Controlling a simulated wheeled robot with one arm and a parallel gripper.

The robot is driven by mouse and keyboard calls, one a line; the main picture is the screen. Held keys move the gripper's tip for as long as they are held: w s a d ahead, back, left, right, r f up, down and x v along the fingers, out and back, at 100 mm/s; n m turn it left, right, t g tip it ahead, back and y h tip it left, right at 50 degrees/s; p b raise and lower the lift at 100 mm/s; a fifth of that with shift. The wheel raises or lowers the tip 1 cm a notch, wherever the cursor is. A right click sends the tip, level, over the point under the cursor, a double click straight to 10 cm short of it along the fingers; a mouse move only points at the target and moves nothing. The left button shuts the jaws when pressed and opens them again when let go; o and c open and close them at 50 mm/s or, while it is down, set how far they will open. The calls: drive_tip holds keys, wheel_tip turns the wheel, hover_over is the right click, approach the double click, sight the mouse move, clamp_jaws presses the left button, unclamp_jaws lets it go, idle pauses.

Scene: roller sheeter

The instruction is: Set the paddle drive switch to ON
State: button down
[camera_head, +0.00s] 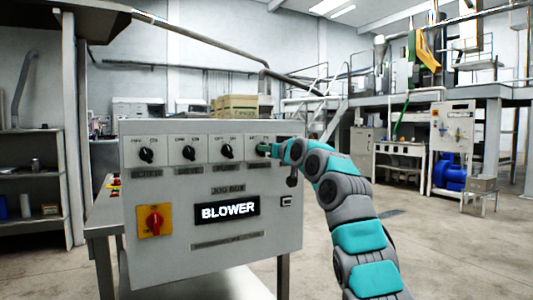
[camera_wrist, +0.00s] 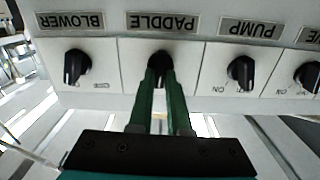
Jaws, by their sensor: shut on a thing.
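In the wrist view, where the lettering is upside down, the paddle knob (camera_wrist: 160,58) sits at the tips of my gripper's green fingers. My gripper (camera_wrist: 161,72) is shut on this knob, with one finger on each side. The fingers cover much of the knob and its position marks, so I cannot tell its setting. In the head view my gripper (camera_head: 268,149) is at the right part of the knob row.
In the wrist view the blower knob (camera_wrist: 77,66) and pump knob (camera_wrist: 241,72) flank the paddle knob, with free gaps between. The head view shows a red rotary switch (camera_head: 155,222) on a yellow plate and a lit BLOWER sign (camera_head: 227,210) below the row.

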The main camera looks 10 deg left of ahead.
drive_tip(key=shift+m+b, duration=0.45)
drive_tip(key=shift+m, duration=1.45)
drive_tip(key=shift+w+d, duration=0.1)
drive_tip(key=c, duration=0.9)
unclamp_jaws()
drive_tip(key=shift+o, duration=0.2)
drive_tip(key=b+v, duration=0.7)
drive_tip(key=shift+s+d, duration=0.25)
drive_tip(key=shift+s, duration=0.1)
